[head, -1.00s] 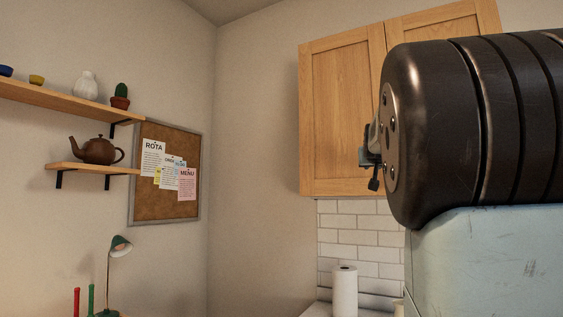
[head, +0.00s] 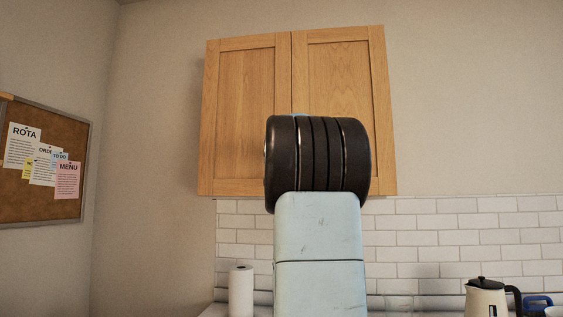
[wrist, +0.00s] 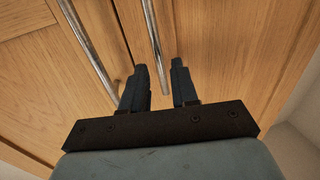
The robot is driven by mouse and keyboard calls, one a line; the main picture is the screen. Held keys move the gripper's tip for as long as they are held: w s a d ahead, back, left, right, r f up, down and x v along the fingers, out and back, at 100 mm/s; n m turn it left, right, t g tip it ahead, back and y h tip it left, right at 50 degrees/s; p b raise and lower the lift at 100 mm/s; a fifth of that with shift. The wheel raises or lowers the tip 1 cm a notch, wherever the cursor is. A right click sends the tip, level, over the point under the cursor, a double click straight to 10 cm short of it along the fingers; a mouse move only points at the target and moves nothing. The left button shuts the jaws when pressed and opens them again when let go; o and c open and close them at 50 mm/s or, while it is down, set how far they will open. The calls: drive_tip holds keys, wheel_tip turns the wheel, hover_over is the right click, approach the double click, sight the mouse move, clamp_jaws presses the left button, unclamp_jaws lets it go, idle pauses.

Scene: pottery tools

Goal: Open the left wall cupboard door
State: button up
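The wooden wall cupboard hangs ahead in the head view, with its left door (head: 238,115) and right door (head: 345,80) both shut. My arm covers the lower middle of the cupboard, hiding the handles and my gripper there. In the wrist view, two long metal bar handles run down the door fronts, a left one (wrist: 90,50) and a right one (wrist: 154,40). My gripper (wrist: 160,80) is open. The lower end of the right bar shows in the gap between its fingers; the left bar passes outside them. I cannot tell whether the fingers touch anything.
White tiles (head: 450,235) cover the wall below the cupboard. A paper towel roll (head: 241,291) stands at the lower left and a kettle (head: 487,298) at the lower right. A cork board (head: 70,205) hangs on the left wall. The wall right of the cupboard is bare.

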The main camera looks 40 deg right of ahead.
drive_tip(key=shift+x, duration=2.3)
drive_tip(key=shift+c, duration=0.4)
clamp_jaws()
